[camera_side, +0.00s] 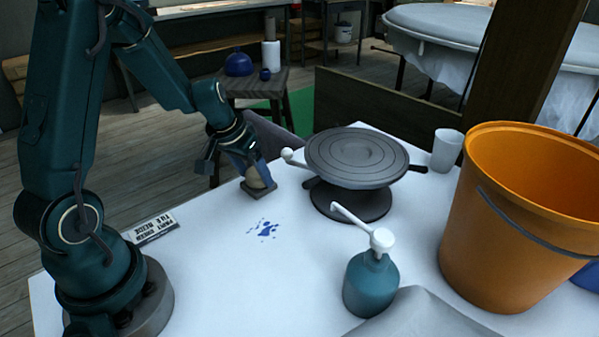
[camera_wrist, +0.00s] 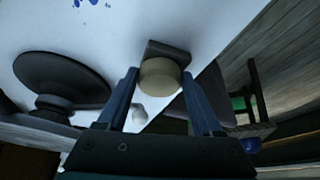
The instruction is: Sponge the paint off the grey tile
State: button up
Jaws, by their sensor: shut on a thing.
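My gripper (camera_side: 252,168) is low over the far left part of the white table, shut on a round cream piece (camera_wrist: 160,77), likely the sponge. A flat dark grey square slab (camera_side: 258,190) is against the underside of the cream piece; it also shows in the wrist view (camera_wrist: 168,49). I cannot tell whether the slab is joined to it or lies separately on the table. Blue paint splashes (camera_side: 266,230) lie on the white surface, apart from my gripper and nearer the side camera. No grey tile shows under this paint.
A dark turntable (camera_side: 357,157) stands right of my gripper, with a white-knobbed tool beside it. A teal pump bottle (camera_side: 371,284), orange bucket (camera_side: 480,220) and translucent cup (camera_side: 446,150) stand farther right. A printed card (camera_side: 152,227) lies left. The table around the paint is clear.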

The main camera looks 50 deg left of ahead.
jog(key=shift+s+d+f, duration=0.1)
jog(key=shift+s+d, duration=0.15)
jog(key=shift+d, duration=0.15)
jog(key=shift+w+f, duration=0.1)
jog(key=shift+w, duration=0.65)
jog(key=shift+w+a+f, duration=0.1)
jog(key=shift+w+a, duration=0.3)
jog(key=shift+a, duration=0.25)
jog(key=shift+s+a+f, duration=0.1)
jog(key=shift+s+a, duration=0.3)
jog(key=shift+a, duration=0.3)
jog(key=shift+s+d, duration=0.2)
jog(key=shift+d, duration=1.2)
jog(key=shift+w, duration=0.1)
